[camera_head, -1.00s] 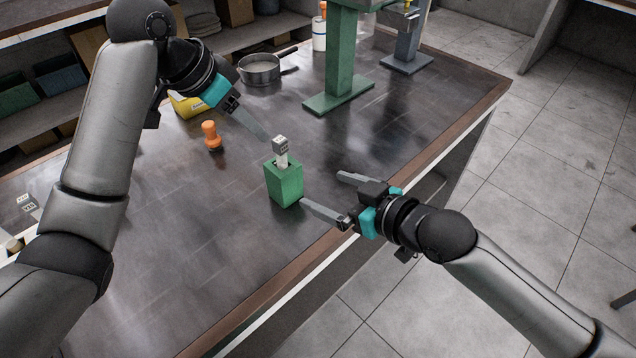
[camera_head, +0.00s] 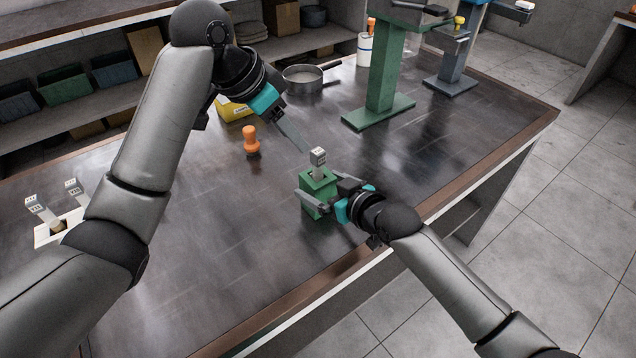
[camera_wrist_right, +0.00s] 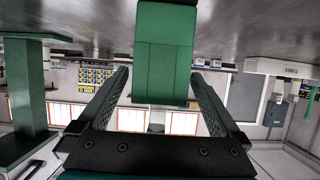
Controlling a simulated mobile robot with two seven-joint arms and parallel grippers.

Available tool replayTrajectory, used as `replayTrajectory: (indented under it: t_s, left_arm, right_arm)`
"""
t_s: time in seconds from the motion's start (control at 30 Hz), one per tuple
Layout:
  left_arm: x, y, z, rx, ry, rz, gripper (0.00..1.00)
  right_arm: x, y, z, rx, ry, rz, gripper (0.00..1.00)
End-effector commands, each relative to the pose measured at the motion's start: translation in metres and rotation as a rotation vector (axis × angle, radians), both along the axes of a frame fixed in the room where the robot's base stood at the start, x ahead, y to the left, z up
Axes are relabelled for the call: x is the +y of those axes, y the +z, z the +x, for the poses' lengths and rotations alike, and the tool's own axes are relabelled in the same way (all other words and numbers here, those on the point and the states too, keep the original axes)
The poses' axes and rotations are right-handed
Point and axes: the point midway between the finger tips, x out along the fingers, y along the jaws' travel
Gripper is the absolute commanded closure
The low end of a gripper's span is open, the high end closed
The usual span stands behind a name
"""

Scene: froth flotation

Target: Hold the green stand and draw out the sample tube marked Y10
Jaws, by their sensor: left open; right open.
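The green stand (camera_head: 313,190) is a small upright block on the dark table, near its front edge. The sample tube (camera_head: 318,158) stands in its top, with a grey labelled cap; the marking is too small to read. My right gripper (camera_head: 312,196) is open, with its fingers on either side of the stand. In the right wrist view the stand (camera_wrist_right: 165,60) lies between the two open fingers, with gaps visible. My left gripper (camera_head: 304,148) is open just behind and left of the tube cap, above the table; only one finger shows clearly.
An orange-handled object (camera_head: 251,142) stands left of the stand. A metal pan (camera_head: 303,79), a yellow box (camera_head: 232,109) and a green machine base (camera_head: 378,113) are farther back. A white holder (camera_head: 50,231) with two labelled tubes is at left.

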Motion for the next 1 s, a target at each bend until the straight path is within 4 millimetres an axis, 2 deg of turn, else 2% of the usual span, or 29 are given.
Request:
replayTrajectory:
  t_s: [0.2,0.57,1.0]
  left_arm:
    - [-0.0001,0.0,0.0,0.0,0.0,0.0,0.5]
    - [-0.0001,0.0,0.0001,0.0,0.0,0.0,0.5]
    - [0.0,0.0,0.0,0.0,0.0,0.0,0.5]
  right_arm:
    - [0.0072,-0.0046,0.0098,-0.001,0.0,0.001,0.0]
    - [0.0083,-0.0055,0.0113,-0.001,0.0,0.001,0.01]
    - [0.0081,-0.0056,0.0112,0.0,0.0,0.0,0.51]
